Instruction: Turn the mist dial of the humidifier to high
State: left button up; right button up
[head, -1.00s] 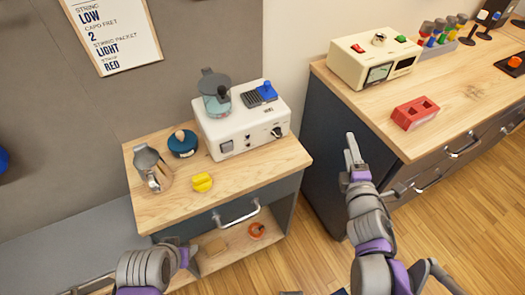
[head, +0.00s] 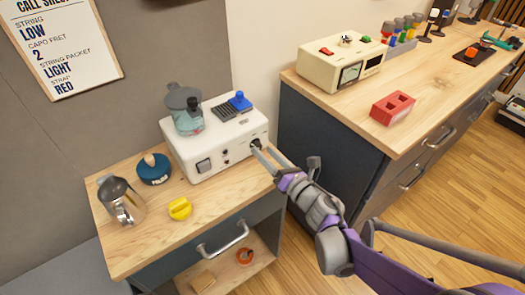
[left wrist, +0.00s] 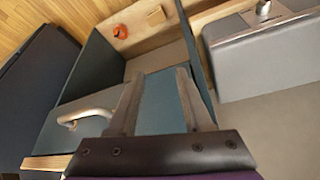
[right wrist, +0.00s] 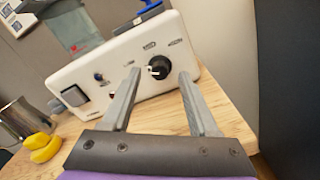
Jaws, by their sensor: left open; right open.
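The white humidifier (head: 205,150) stands on the small wooden-topped cabinet, with a translucent tank on its top. Its black mist dial (right wrist: 159,67) is on the front face, at the right end, with small markings above it. In the head view the dial (head: 256,143) is partly covered by my right gripper (head: 262,158). In the right wrist view my right gripper (right wrist: 158,75) is open, its fingers either side of the dial; contact cannot be told. My left gripper (left wrist: 160,85) is open and empty, near the cabinet's lower part. It is out of the head view.
A yellow object (head: 180,208), a metal pitcher (head: 121,202) and a dark blue round item (head: 154,169) share the cabinet top (head: 150,235).

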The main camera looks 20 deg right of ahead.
jog(key=shift+x, duration=1)
grip_shut()
